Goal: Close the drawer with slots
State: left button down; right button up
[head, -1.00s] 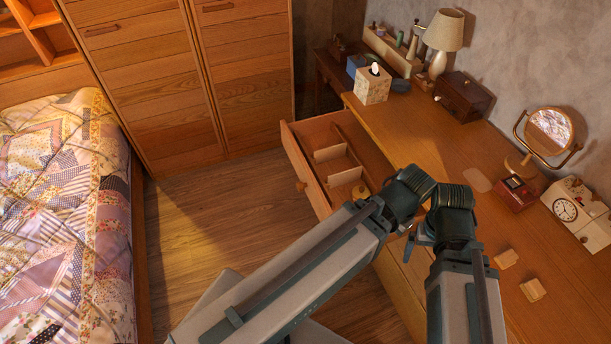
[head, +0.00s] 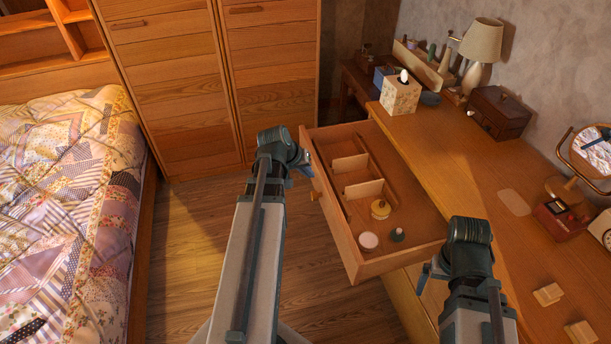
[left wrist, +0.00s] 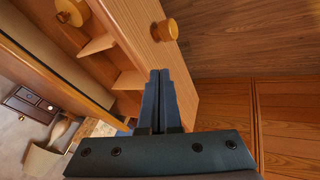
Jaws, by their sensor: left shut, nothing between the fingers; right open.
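The drawer with slots (head: 352,252) is pulled out from the wooden dresser (head: 455,165). Dividers (head: 363,188) split part of it, and a yellow-lidded jar (head: 380,209), a pale round jar (head: 369,241) and a small dark green item (head: 397,235) sit inside. My left gripper (head: 303,168) is at the far end of the drawer's front; in the left wrist view its shut, empty fingers (left wrist: 158,90) overlap the front panel near a round knob (left wrist: 165,30). Contact is unclear. My right gripper (head: 425,278) is open by the dresser's front edge, right of the drawer.
A tissue box (head: 400,94), lamp (head: 481,42), dark wooden box (head: 499,112) and mirror (head: 592,150) stand on the dresser top. A bed (head: 65,190) is at the left and a wardrobe (head: 175,90) behind. The floor (head: 200,225) between is clear.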

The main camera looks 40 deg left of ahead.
pick_arm(q)
jog(key=s+a+n+t+y+b, duration=0.1)
jog(key=s+a+n, duration=0.1)
jog(key=a, duration=0.7)
jog(key=w+d+f+b, duration=0.3)
jog(key=w+f+b, duration=0.5)
jog(key=w, duration=0.1)
jog(key=shift+w+f, duration=0.2)
jog(key=shift+w, duration=0.15)
send_over(382, 166)
jog(key=s, duration=0.1)
jog(key=shift+a, duration=0.45)
jog(key=shift+w+d, duration=0.4)
jog(key=shift+d, duration=0.05)
jog(key=shift+w, duration=0.1)
